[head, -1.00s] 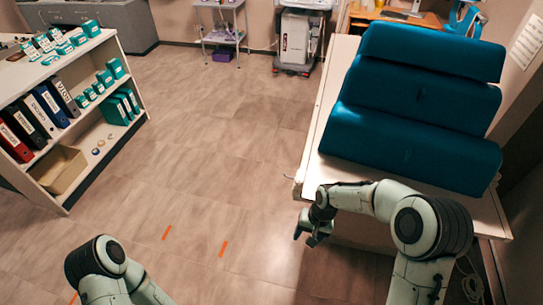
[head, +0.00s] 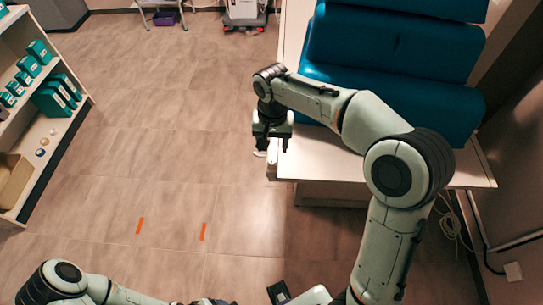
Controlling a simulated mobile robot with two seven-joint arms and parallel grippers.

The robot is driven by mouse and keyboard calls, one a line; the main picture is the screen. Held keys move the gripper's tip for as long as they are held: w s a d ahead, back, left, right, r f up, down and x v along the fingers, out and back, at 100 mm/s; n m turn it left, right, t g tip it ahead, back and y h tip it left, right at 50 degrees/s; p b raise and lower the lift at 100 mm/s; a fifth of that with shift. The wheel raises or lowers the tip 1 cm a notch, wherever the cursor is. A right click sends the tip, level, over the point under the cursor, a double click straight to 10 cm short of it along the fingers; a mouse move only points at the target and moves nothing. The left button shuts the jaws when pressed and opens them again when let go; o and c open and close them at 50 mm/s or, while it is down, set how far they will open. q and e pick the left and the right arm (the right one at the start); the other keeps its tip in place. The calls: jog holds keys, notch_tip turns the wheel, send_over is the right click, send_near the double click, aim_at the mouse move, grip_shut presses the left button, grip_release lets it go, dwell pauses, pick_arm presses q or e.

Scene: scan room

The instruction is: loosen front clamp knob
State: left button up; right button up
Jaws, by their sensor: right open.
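My right gripper (head: 272,146) hangs at the left edge of the white table (head: 325,170), near its front left corner. The gripper partly hides this edge. My left arm lies low along the bottom edge, and its fingers do not show.
Blue cushions (head: 395,45) lie on the table. A shelf (head: 75,115) with teal boxes (head: 58,97) stands at the left. The floor between shelf and table is clear, with orange strips (head: 203,232) on it. A cable (head: 452,222) hangs at the table's right.

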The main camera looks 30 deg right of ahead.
aim_at(272, 159)
notch_tip(272, 159, down, 6)
jog(key=shift+w+f+b, duration=0.1)
jog(key=shift+f+b, duration=0.05)
jog(key=shift+b, duration=0.15)
jog(key=shift+c, duration=0.3)
jog(key=c, duration=1)
